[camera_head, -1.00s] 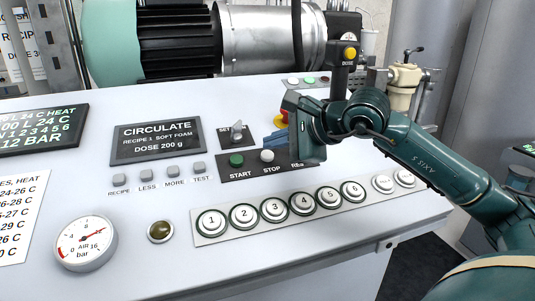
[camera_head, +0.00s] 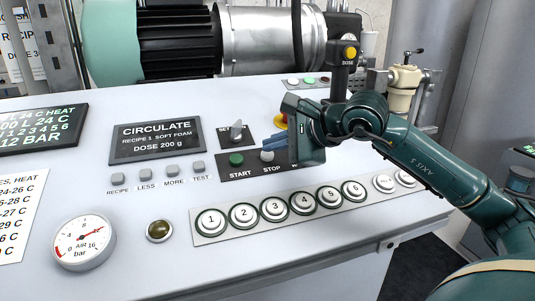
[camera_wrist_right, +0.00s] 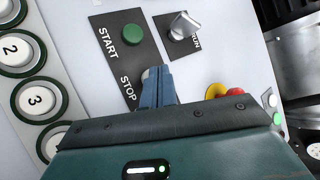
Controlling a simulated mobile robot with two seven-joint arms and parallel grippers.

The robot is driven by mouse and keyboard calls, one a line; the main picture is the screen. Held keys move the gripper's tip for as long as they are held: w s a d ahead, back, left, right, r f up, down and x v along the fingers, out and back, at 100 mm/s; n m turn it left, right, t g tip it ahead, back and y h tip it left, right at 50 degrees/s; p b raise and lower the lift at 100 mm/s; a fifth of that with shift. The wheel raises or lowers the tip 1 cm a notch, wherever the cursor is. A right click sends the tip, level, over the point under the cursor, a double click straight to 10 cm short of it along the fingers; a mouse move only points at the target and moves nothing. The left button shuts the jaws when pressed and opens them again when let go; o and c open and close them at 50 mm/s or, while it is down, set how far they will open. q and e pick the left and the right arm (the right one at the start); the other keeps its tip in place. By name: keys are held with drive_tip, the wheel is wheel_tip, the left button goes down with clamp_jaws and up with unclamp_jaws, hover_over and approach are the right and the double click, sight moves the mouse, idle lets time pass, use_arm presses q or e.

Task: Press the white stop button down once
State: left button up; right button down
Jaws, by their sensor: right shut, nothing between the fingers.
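The white stop button (camera_head: 267,157) sits on the dark strip above its STOP label, right of the green start button (camera_head: 236,159). My right gripper (camera_head: 265,147) is shut and empty, its blue fingertips at the stop button and partly covering it. In the right wrist view the fingertips (camera_wrist_right: 154,73) overlap the button, and only a pale edge of it (camera_wrist_right: 146,73) shows. I cannot tell whether they touch it or whether it is pressed. My left gripper is not in view.
A selector knob (camera_head: 236,130) stands just behind the start button. A red and yellow emergency button (camera_wrist_right: 227,91) is close to my right gripper. A row of numbered white buttons (camera_head: 275,208) lies in front, and a display (camera_head: 156,140) reads CIRCULATE.

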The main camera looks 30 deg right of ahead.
drive_tip(key=shift+w+f+b, duration=0.15)
drive_tip(key=shift+f+b, duration=0.25)
drive_tip(key=shift+f, duration=0.05)
idle(0.4)
idle(0.3)
drive_tip(key=shift+s+r+p, duration=0.25)
drive_tip(key=shift+r+p, duration=0.1)
drive_tip(key=shift+r, duration=0.5)
drive_tip(key=r+p, duration=0.1)
drive_tip(key=s+r, duration=0.1)
drive_tip(key=r, duration=0.1)
drive_tip(key=r+p, duration=0.1)
drive_tip(key=shift+s+a+r+p, duration=0.2)
drive_tip(key=shift+s+r+p, duration=0.1)
drive_tip(key=shift+r, duration=0.05)
idle(0.5)
